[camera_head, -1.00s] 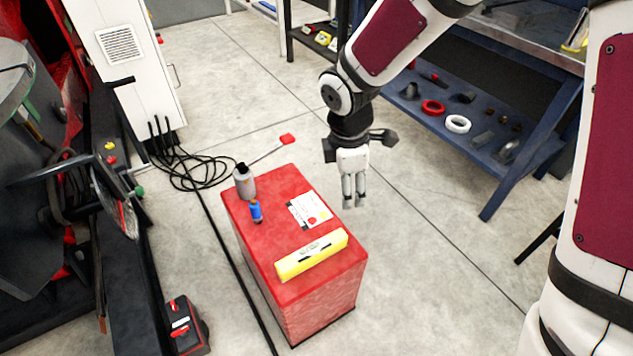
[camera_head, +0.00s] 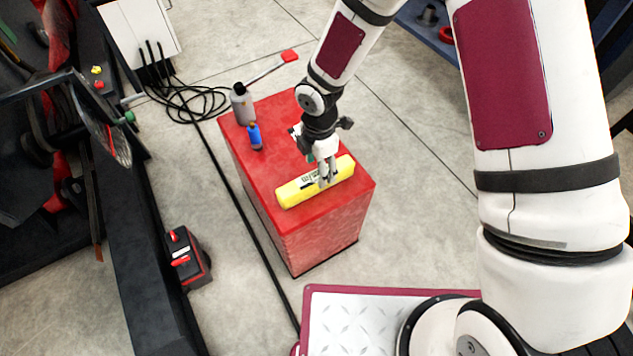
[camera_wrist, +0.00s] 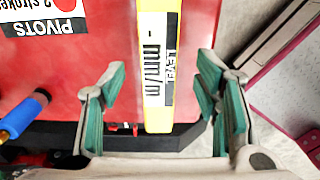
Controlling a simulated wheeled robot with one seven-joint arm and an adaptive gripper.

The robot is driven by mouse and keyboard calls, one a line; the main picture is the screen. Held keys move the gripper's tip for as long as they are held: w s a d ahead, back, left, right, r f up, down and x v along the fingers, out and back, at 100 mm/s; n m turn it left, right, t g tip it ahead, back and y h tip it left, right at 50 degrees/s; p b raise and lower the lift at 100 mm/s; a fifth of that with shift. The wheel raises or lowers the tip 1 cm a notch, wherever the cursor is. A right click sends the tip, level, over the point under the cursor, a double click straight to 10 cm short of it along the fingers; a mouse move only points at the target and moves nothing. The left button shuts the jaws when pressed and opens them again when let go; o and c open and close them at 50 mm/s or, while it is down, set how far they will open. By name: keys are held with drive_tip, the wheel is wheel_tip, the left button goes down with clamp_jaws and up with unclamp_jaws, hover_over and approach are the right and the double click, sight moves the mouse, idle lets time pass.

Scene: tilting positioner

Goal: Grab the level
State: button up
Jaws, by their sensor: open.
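The level is a yellow bar (camera_head: 296,193) lying on top of a red box (camera_head: 264,175), near its front edge. In the wrist view the level (camera_wrist: 159,60) runs lengthwise between my fingers, with "LEVEL mm/m" printed on its face. My gripper (camera_head: 325,178) is over the right part of the level, pointing down. In the wrist view my gripper (camera_wrist: 160,100) is open, its green-padded fingers to either side of the level with a gap on each side. Whether the fingertips are down beside the level or still above it, I cannot tell.
A grey bottle (camera_head: 242,104) and a small blue cylinder (camera_head: 255,136) stand at the box's back left, near a red-tipped rod (camera_head: 270,69). A card (camera_wrist: 40,30) lies beside the level. Black cables (camera_head: 190,101) lie on the floor. Dark machinery stands left.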

sight(316, 176)
drive_tip(key=f, duration=0.2)
drive_tip(key=f+b, duration=0.2)
drive_tip(key=f, duration=0.1)
drive_tip(key=shift+a+f, duration=0.25)
drive_tip(key=shift+f, duration=0.05)
clamp_jaws()
